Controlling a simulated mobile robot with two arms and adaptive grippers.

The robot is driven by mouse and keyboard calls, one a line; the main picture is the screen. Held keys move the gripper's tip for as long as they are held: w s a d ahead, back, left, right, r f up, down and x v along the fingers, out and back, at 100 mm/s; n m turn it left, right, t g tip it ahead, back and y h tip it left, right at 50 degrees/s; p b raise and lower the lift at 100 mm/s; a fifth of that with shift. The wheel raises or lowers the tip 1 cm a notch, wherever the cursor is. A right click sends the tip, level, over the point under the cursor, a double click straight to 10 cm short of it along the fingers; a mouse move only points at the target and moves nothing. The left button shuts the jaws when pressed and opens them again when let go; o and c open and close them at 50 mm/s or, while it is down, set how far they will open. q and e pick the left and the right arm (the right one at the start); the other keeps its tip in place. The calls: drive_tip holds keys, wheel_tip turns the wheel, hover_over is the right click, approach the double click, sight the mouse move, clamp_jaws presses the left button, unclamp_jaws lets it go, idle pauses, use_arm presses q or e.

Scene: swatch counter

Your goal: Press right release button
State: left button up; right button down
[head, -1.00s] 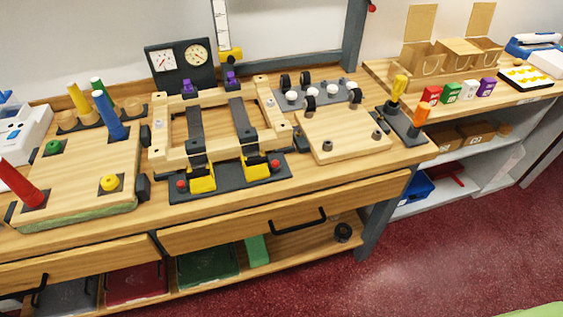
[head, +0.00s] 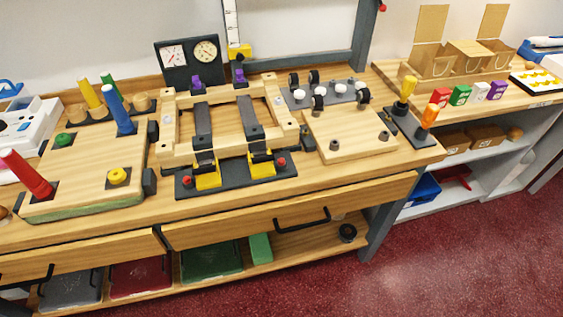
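The right release button (head: 282,162) is a small red knob at the right end of a dark base plate (head: 233,181) on the wooden workbench. A matching left red button (head: 187,181) is at the plate's other end. Two yellow clamp blocks, one left (head: 207,178) and one right (head: 261,165), stand between the buttons. Dark straps run back from them across a light wooden frame (head: 168,130) to purple clips (head: 196,82). Nothing covers the right button. Neither of my grippers shows in the head view.
A board with colored pegs (head: 85,185) is left of the frame. A wooden block (head: 350,140) and joystick-like yellow and orange handles (head: 428,117) are to the right. Drawers with black handles (head: 302,219) line the bench front. Red floor (head: 450,265) is clear at lower right.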

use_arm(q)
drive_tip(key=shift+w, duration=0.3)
